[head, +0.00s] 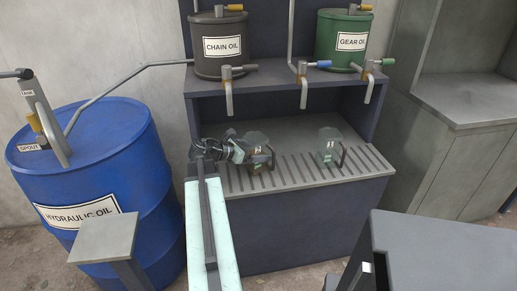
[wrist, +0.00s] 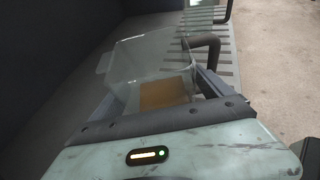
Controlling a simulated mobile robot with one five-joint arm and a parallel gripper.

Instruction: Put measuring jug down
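A clear measuring jug (head: 257,152) with a small label and a dark handle is at the left part of the slatted drip tray (head: 295,173). It appears to stand upright on or just over the slats; its base is partly hidden. My gripper (head: 238,150) reaches it from the left. In the wrist view the jug (wrist: 155,65) holds some brown liquid (wrist: 165,94), and my gripper (wrist: 160,95) has a finger on each side of its body, shut on it. The fingertips are partly hidden behind the jug.
A second clear jug (head: 329,150) stands further right on the tray. Above are the chain oil (head: 220,60) and gear oil (head: 343,50) drums with hanging spouts (head: 303,92). A blue hydraulic oil barrel (head: 90,160) is at left. Slats between the jugs are clear.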

